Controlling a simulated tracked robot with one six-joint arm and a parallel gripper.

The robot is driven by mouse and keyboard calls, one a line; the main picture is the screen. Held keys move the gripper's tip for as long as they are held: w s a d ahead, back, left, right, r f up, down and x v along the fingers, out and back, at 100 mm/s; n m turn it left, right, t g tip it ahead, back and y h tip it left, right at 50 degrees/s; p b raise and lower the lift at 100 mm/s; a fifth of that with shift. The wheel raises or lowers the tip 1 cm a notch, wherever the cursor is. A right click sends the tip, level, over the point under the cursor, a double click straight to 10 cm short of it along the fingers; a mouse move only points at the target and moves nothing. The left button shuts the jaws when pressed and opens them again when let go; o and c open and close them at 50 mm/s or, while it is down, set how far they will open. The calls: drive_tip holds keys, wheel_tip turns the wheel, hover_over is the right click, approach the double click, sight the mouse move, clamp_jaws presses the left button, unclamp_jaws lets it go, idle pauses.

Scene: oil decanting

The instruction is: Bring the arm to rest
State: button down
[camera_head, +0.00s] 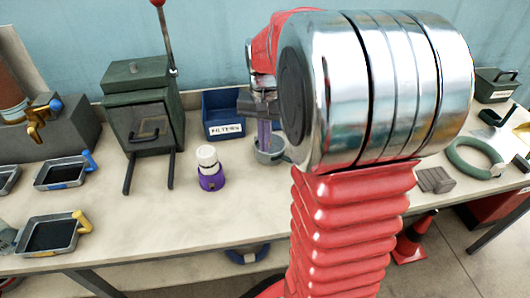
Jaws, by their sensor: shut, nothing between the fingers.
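My arm's red bellows and large chrome joint fill the middle and right of the head view. Its red and chrome forearm reaches back behind that joint. My gripper (264,138) is partly visible just left of the chrome joint, pointing down. It is shut and holds nothing. Its tips appear in front of or above a small grey metal pot (270,156) on the bench; the exact gap cannot be told. Part of the wrist is hidden by the joint.
The bench (235,215) holds a white-capped purple bottle (209,170), a blue FILTERS bin (222,116), a green metal press (144,110) and two trays with blue (62,173) and yellow (50,236) handles. A green ring (463,163) lies right. An orange cone (413,240) stands below.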

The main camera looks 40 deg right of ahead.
drive_tip(key=shift+r, duration=0.7)
drive_tip(key=s+a+r+n+t, duration=0.2)
drive_tip(key=s+a+n, duration=0.2)
drive_tip(key=a, duration=0.6)
drive_tip(key=s+a+r+n+t, duration=0.3)
drive_tip(key=s+a+n, duration=0.2)
drive_tip(key=s+a, duration=0.4)
drive_tip(key=shift+s+a+r+n+t, duration=0.25)
drive_tip(key=shift+s+a+n+t, duration=0.05)
drive_tip(key=shift+a, duration=0.2)
drive_tip(key=shift+d, duration=0.1)
idle(1.1)
